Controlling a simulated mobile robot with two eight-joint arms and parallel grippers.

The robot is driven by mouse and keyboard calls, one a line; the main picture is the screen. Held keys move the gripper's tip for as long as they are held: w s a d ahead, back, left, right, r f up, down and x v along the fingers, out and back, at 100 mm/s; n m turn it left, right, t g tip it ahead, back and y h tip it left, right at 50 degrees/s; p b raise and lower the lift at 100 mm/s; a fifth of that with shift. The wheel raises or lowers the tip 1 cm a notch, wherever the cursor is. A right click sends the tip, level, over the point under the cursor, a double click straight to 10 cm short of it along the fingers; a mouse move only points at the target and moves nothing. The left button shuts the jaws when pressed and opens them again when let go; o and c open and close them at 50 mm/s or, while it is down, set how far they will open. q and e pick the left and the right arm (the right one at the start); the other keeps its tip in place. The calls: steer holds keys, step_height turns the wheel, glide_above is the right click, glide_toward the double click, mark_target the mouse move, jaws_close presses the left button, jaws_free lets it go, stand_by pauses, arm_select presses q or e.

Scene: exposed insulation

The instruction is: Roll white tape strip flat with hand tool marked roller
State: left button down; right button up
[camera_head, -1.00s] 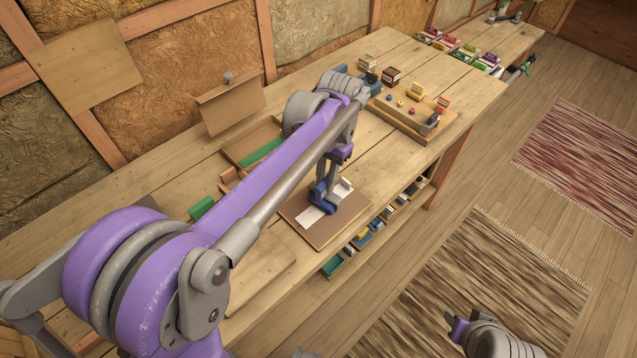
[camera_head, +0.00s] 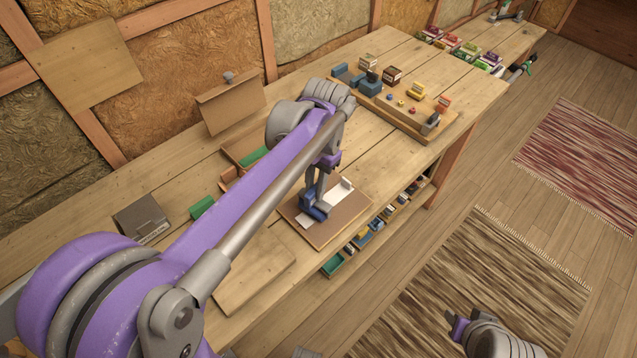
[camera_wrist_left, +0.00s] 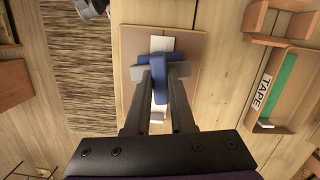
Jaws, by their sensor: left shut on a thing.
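The white tape strip (camera_head: 342,196) lies on a brown board (camera_head: 343,218) on the workbench. My left gripper (camera_head: 313,199) is shut on a blue tool (camera_head: 317,211), which stands over the strip towards its left end. In the left wrist view the blue tool (camera_wrist_left: 156,78) sits between the fingers. White strip shows beyond it (camera_wrist_left: 161,43) and behind it (camera_wrist_left: 158,113). I cannot read a roller label or tell whether the tool touches the strip. My right gripper (camera_head: 460,323) hangs empty above the floor rug; its finger gap is unclear.
A tray marked TAPE (camera_wrist_left: 265,92) with a green bar lies beside the board. A rack of small blocks (camera_head: 425,125) stands towards the bench's far right end. A grey box (camera_head: 141,218) lies on the left. Small coloured bins (camera_head: 362,240) sit under the front edge.

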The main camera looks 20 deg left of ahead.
arm_select(q)
steer(key=shift+s+a+f, duration=0.1)
steer(key=shift+s+a, duration=0.25)
steer(key=shift+s, duration=0.45)
steer(key=shift+s+a, duration=0.3)
steer(key=shift+s, duration=0.5)
steer(key=shift+w+d, duration=0.35)
steer(key=shift+w, duration=0.55)
steer(key=shift+w+d, duration=0.35)
steer(key=shift+w, duration=0.55)
steer(key=shift+w+d+f, duration=0.1)
steer(key=shift+w+d, duration=0.3)
steer(key=shift+w, duration=0.45)
steer(key=shift+w+d, duration=0.35)
steer(key=shift+w, duration=0.5)
